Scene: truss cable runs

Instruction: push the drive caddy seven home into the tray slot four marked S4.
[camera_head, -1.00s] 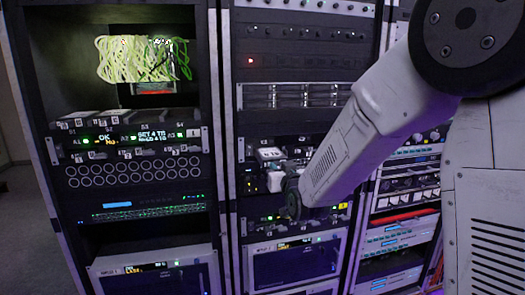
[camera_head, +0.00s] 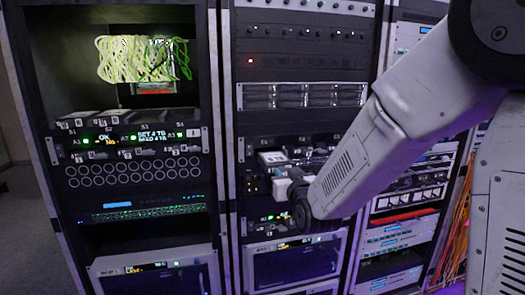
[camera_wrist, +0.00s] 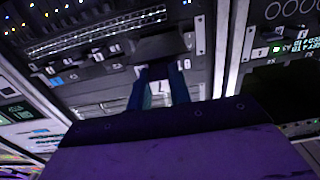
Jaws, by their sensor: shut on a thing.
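My gripper (camera_wrist: 162,80) is shut on a dark drive caddy (camera_wrist: 160,46). A white label that appears to read 7 shows between the fingers. In the head view my gripper (camera_head: 284,186) is in front of the middle rack, and my wrist largely hides the caddy there. The tray with the S-marked slots (camera_head: 125,140) is in the left rack, to the left of my gripper. The slot marked S4 (camera_head: 181,125) is at its right end; its inside is too small to read. The held caddy is clear of that tray.
A bay in the middle rack holds a pale-faced unit (camera_head: 272,157) just above my gripper. Rack posts (camera_head: 221,150) stand between the left and middle racks. Green cables (camera_head: 142,58) hang above the tray. Orange cables (camera_head: 458,235) hang at the right.

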